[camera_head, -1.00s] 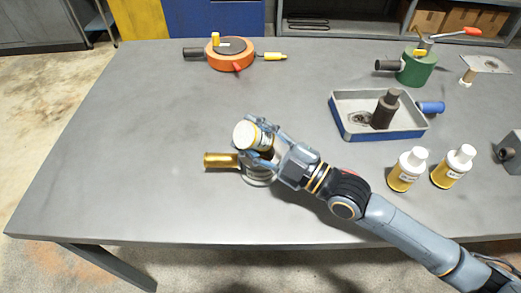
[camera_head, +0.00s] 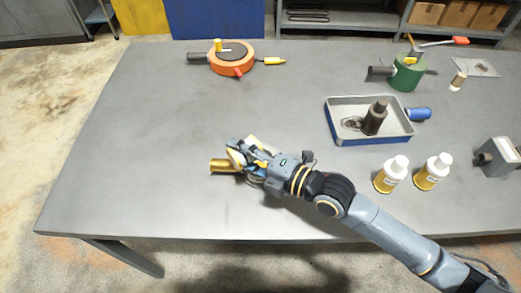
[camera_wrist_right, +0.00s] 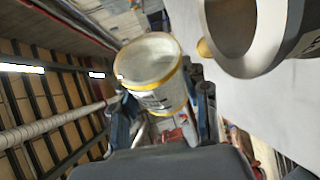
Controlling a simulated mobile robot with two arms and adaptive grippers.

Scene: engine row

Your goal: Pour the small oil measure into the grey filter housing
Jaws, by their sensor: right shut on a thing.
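My right gripper (camera_head: 250,155) is shut on the small oil measure (camera_head: 236,158), a pale cup with yellow bands. The gripper and wrist hide much of it in the head view. In the right wrist view the measure (camera_wrist_right: 152,78) sits between the fingers, strongly tilted, its mouth towards the upper left. The grey filter housing (camera_head: 256,183), with a brass stub (camera_head: 221,166) at its left, is mostly hidden under the gripper. A large round grey rim at the upper right of the wrist view appears to be the housing (camera_wrist_right: 272,40). I cannot see any oil flowing. My left gripper is out of view.
Two white-capped yellow bottles (camera_head: 390,175) (camera_head: 432,173) stand right of my arm. Behind them is a blue-sided tray (camera_head: 345,103) with a dark part. An orange round device (camera_head: 232,66) and a green device (camera_head: 405,78) stand farther back. The table's left side is clear.

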